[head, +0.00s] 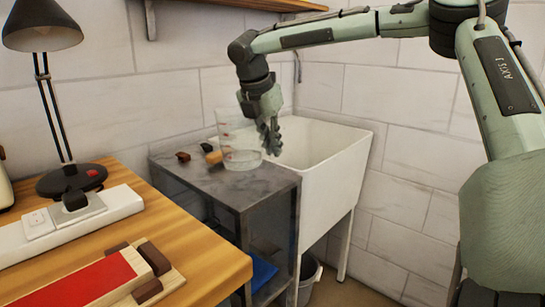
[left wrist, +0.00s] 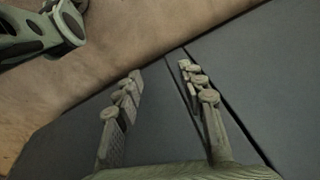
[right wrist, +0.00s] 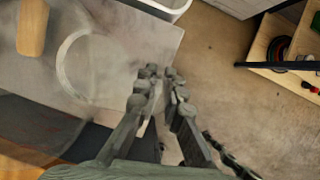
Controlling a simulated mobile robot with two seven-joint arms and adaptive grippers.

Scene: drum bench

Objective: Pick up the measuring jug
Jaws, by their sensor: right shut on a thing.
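The measuring jug (head: 238,147) is clear, with red markings. It stands upright on the grey side table (head: 215,184), beside the white sink. My right gripper (head: 270,138) comes down from above at the jug's right side and is shut on the jug there. In the right wrist view, the jug's round outline (right wrist: 62,58) shows left of the fingers (right wrist: 161,76). The exact grip point is partly hidden by the fingers. My left gripper (left wrist: 160,72) is open and empty in the left wrist view, with dark panels behind it.
Small brown blocks and a tan block (head: 213,157) lie left of the jug. The deep white sink (head: 335,165) adjoins the table's right side. A wooden bench (head: 190,245) with a black lamp (head: 44,27) is at front left. A bucket (head: 309,272) stands below.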

